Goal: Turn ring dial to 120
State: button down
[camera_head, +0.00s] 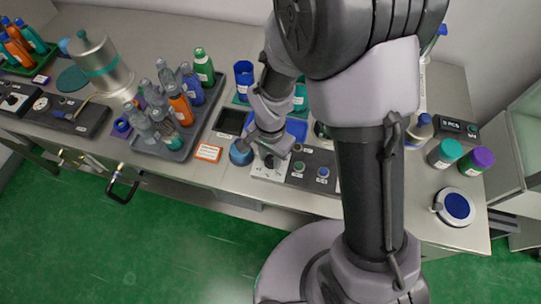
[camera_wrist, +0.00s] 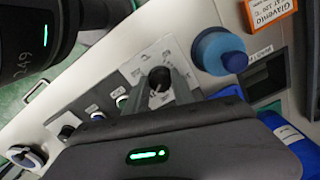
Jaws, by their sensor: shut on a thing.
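The ring dial is a black knob (camera_wrist: 160,77) on a pale plate (camera_wrist: 138,66) with small markings, in the upper middle of the wrist view. My gripper (camera_wrist: 164,90) has its grey fingers shut around the knob. The markings are too small to read and the fingers cover part of them. In the head view the pale plate (camera_head: 262,173) shows at the left end of the dark control panel (camera_head: 308,158), under my gripper (camera_head: 270,160), which hides most of the knob.
A blue round knob or cap (camera_wrist: 219,52) sits close beside the fingers. An orange label (camera_head: 208,152) lies left of the panel. Green (camera_head: 299,166) and blue (camera_head: 323,173) buttons are to its right. A grey tray (camera_head: 190,137) of bottles stands further left.

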jog(key=shift+n, duration=0.4)
jog(key=n, duration=0.6)
jog(key=shift+n+p, duration=0.3)
jog(key=n, duration=0.4)
jog(key=shift+d+p, duration=0.1)
jog(key=shift+p, duration=0.25)
jog(key=shift+n, duration=1.8)
jog(key=c, duration=1.1)
grip_release()
jog(key=shift+o, duration=0.2)
